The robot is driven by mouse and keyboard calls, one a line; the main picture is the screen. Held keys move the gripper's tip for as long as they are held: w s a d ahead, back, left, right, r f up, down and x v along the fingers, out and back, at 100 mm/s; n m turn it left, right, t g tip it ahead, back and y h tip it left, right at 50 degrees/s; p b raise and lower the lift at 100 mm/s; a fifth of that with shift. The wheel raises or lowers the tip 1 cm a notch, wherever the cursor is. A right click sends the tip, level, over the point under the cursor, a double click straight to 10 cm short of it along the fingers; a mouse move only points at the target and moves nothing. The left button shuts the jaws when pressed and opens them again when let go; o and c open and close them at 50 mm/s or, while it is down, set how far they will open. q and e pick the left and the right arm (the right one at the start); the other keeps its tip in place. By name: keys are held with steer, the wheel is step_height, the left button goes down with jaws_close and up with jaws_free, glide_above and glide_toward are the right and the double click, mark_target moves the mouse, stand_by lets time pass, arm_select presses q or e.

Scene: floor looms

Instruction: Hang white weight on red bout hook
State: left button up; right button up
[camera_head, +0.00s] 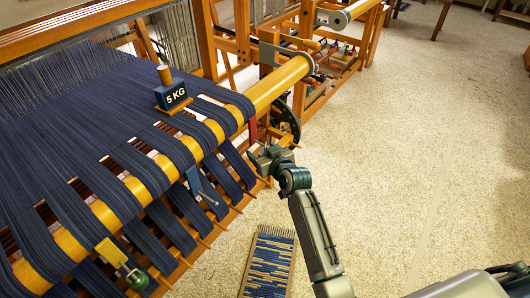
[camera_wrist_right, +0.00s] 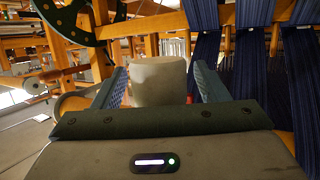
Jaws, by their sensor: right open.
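A white weight (camera_wrist_right: 158,80), a pale rounded block, stands between the two fingers of my right gripper (camera_wrist_right: 158,88) in the wrist view. The fingers are open, one on each side of it; I cannot tell whether either touches it. In the head view, my right gripper (camera_head: 262,158) is just below the red tag (camera_head: 252,131) at the right end of the loom's front beam. I cannot make out the white weight clearly there. The red hook's lower end is hidden by the gripper. My left gripper is not in view.
Blue warp bouts run over the wooden beam (camera_head: 277,82). A 5 KG block (camera_head: 171,95) rests on top.

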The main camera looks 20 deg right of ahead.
steer(key=v, duration=1.1)
steer(key=s+d+f+g+h, duration=0.15)
steer(key=s+f, duration=0.25)
steer(key=f, duration=0.6)
steer(key=s+d+f+m+g+p, duration=0.1)
steer(key=s+f+g, duration=0.2)
steer(key=f, duration=0.7)
steer(key=s+d+f+g+h, duration=0.15)
steer(key=s+f, duration=0.25)
steer(key=f, duration=0.6)
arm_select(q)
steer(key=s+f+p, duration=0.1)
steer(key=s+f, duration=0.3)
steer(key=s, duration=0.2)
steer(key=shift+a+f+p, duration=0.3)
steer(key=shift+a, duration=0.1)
arm_select(e)
steer(key=s+d+f+g, duration=0.2)
steer(key=s+f, duration=0.5)
steer(key=s, duration=0.3)
steer(key=s+d+f+g, duration=0.2)
steer(key=s+f, duration=0.5)
steer(key=s, duration=0.4)
steer(key=s+d+f+g, duration=0.3)
steer(key=s+f, duration=0.4)
steer(key=s, duration=0.4)
steer(key=shift+m+h, duration=0.3)
steer(key=shift+m, duration=0.1)
steer(key=shift+d+f, duration=0.1)
steer(key=shift+f, duration=0.05)
